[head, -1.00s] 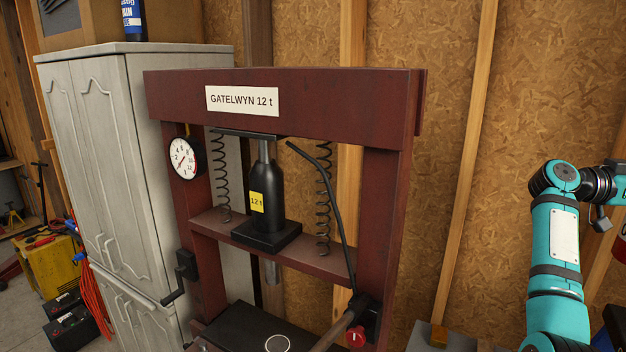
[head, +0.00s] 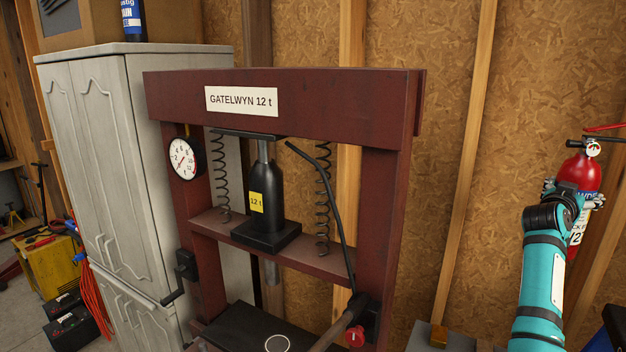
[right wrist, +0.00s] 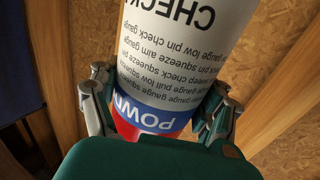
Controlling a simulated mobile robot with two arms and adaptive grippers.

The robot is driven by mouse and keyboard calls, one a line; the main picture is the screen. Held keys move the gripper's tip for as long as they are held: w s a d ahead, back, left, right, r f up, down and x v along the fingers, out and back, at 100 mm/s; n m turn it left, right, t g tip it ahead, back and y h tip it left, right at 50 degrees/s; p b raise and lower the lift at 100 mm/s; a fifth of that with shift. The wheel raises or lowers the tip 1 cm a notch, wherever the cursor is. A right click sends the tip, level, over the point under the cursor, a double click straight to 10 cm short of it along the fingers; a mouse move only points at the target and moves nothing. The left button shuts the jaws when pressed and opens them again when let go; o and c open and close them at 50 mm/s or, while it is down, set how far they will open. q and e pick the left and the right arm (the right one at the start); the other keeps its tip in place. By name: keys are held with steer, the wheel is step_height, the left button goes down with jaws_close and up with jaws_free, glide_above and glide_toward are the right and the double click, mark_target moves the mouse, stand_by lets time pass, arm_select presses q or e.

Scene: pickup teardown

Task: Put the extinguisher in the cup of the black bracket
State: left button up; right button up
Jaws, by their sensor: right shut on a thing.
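The red extinguisher (head: 580,176) is at the right edge of the head view, upright or nearly so, with a gauge and black handle on top. My right gripper (head: 573,190) is shut around its body. In the right wrist view the extinguisher (right wrist: 178,60) shows its white label and a blue band, with the fingers of my right gripper (right wrist: 160,112) on both sides of it. The extinguisher's lower part is partly hidden behind my arm in the head view. I cannot make out the black bracket in either view. My left gripper is not in view.
A dark red press (head: 392,200) stands in the middle, with a black bottle jack (head: 266,205) on its crossbar. A grey cabinet (head: 90,150) stands to its left. The board wall (head: 430,180) with wooden studs is behind. Open air lies between the press and my right arm.

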steer(key=s+a+f+n+t+y, duration=0.2)
steer(key=s+a+f+y, duration=0.1)
steer(key=a+f, duration=0.55)
steer(key=s+a+f+n+t+y, duration=0.25)
steer(key=a+f, duration=0.35)
steer(key=a, duration=0.6)
steer(key=s+a+f+n+t+y, duration=0.2)
steer(key=a+f+y, duration=0.1)
steer(key=a+f, duration=0.65)
steer(key=s+a+f+n+y, duration=0.1)
steer(key=s+a+f+y, duration=0.1)
steer(key=s+a, duration=0.5)
steer(key=s+a+f+n+y, duration=0.2)
steer(key=s+a+y, duration=0.1)
steer(key=s+a, duration=0.4)
steer(key=s+a+r, duration=0.4)
steer(key=s+a, duration=0.3)
steer(key=s, duration=0.5)
step_height(320, 180, down, 14)
steer(key=b, duration=1.3)
steer(key=shift+s+a+r+n+t+y, duration=0.15)
steer(key=shift+s+n+t+y, duration=0.1)
steer(key=shift+n+t+y, duration=0.15)
